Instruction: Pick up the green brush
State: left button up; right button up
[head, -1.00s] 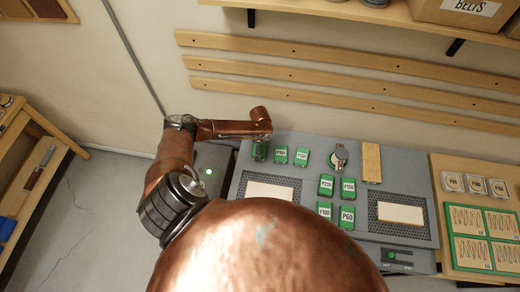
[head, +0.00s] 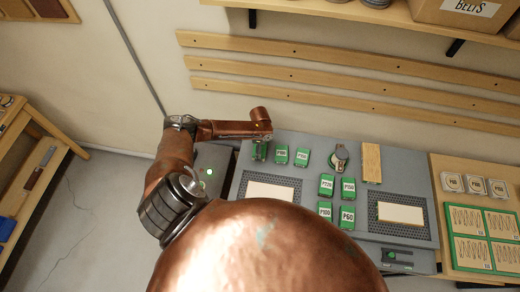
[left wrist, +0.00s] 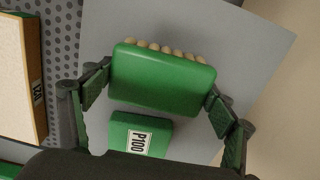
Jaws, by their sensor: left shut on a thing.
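The green brush (left wrist: 162,80) has a smooth rounded green back and a row of pale bristle tufts along its far edge. It lies across the middle of the left wrist view, between the two fingers of my left gripper (left wrist: 158,92), which is shut on it. In the head view my left gripper (head: 259,140) is at the back left of the grey bench panel (head: 310,185), and the arm hides most of it. Only a bit of green shows beneath it there. My right gripper is not in view.
A green P100 block (left wrist: 138,135) is close beside the brush. Several labelled green blocks (head: 326,186) stand on the panel. Two pale boards lie on perforated mats (head: 405,235).

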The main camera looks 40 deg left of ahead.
pick_arm(q)
jog(key=shift+r, duration=0.45)
notch_tip(320, 180, up, 2)
jog(key=shift+r, duration=0.2)
jog(key=s+r, duration=0.2)
jog(key=s+r+b, duration=0.1)
jog(key=s+r, duration=0.1)
jog(key=shift+s+d+r, duration=0.15)
jog(key=shift+r, duration=0.15)
jog(key=s+d+r+b, duration=0.1)
jog(key=s+r+b, duration=0.1)
jog(key=s+r, duration=0.3)
jog(key=shift+s+d, duration=0.25)
jog(key=shift+s, duration=2.05)
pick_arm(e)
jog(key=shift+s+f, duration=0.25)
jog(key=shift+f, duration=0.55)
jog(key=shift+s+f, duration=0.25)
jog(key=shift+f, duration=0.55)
